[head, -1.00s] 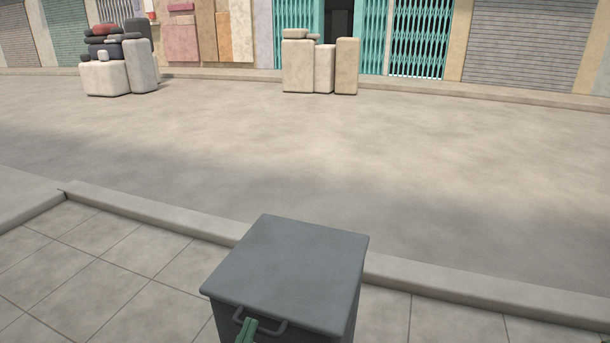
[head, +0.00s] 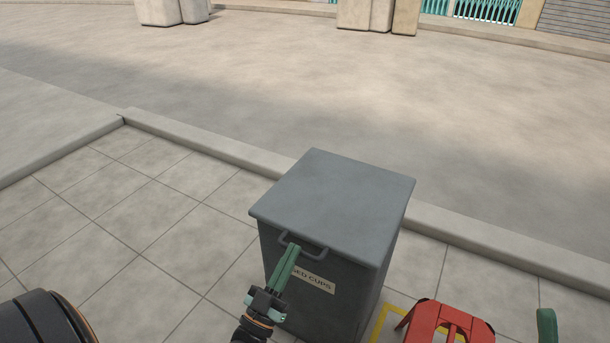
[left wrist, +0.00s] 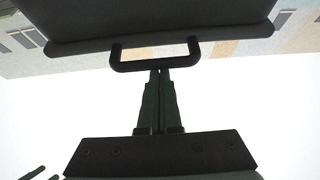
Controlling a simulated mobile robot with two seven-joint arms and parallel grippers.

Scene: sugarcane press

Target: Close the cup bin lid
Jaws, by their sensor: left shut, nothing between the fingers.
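The cup bin (head: 318,290) is a grey box on the tiled pavement with a label ending in "CUPS" on its front. Its lid (head: 335,205) lies flat over the top, looking closed. A handle (head: 303,247) sticks out from the lid's front edge. My left gripper (head: 292,250) is shut and empty, with its green fingertips at the handle's left part; contact cannot be told. In the left wrist view, the handle (left wrist: 155,66) is just beyond the closed fingertips (left wrist: 159,72), under the lid's dark edge (left wrist: 150,35).
A red stool (head: 448,322) stands right of the bin, near a yellow line (head: 380,322) on the pavement. A green object (head: 547,327) is at the lower right. A kerb (head: 210,145) runs behind the bin, with open road beyond.

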